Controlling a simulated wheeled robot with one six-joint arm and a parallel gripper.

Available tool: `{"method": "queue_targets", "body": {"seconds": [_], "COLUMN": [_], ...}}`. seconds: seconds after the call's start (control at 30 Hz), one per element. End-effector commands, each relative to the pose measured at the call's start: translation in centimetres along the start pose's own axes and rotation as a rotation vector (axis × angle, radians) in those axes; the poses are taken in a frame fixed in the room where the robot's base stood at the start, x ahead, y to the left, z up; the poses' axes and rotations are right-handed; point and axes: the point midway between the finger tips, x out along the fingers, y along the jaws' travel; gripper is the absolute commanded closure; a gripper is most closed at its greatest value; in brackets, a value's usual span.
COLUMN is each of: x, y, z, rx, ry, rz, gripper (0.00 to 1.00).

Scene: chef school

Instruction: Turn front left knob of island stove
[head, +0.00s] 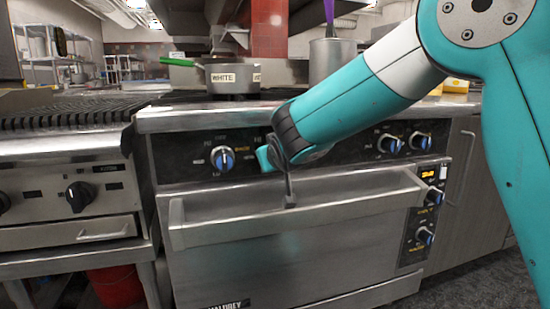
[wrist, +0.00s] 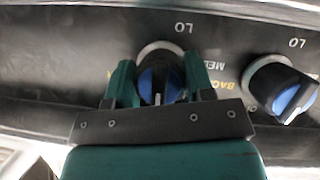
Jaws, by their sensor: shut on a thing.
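The island stove (head: 330,185) has a dark control panel with black-and-blue knobs. My gripper (wrist: 158,78) is shut on one stove knob (wrist: 160,88) in the wrist view, with a teal finger on each side. A second knob (wrist: 285,92) sits free to the right there. In the head view my gripper (head: 267,157) is at the panel, just right of the leftmost knob (head: 222,158). The held knob is hidden behind my gripper and arm in that view.
An oven door handle (head: 300,218) juts out below my gripper. A pot marked WHITE (head: 232,78) with a green handle and a tall pot (head: 332,62) stand on the stove. A grill with black knobs (head: 80,196) is at left. More knobs (head: 389,143) are at right.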

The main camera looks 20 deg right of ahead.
Motion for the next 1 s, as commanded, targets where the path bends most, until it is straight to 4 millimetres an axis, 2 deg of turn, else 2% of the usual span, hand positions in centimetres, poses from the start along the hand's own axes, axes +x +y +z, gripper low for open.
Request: {"method": "queue_targets", "body": {"seconds": [0.17,0.2,0.3,0.67,0.77,1.0], "x": [0.0,0.0,0.0,-0.6,-2.0,-7.9], "y": [0.0,0.0,0.0,0.0,-0.1,-0.1], "z": [0.2,0.2,0.2,-0.1,-0.2,-0.3], "rx": [0.0,0.0,0.0,-0.001,-0.002,-0.003], "ry": [-0.005,-0.005,-0.004,0.0,0.001,0.001], "rz": [-0.001,-0.001,-0.001,0.0,-0.003,-0.004], "gripper": [0.75,0.47,0.26,0.26,0.26,0.26]}}
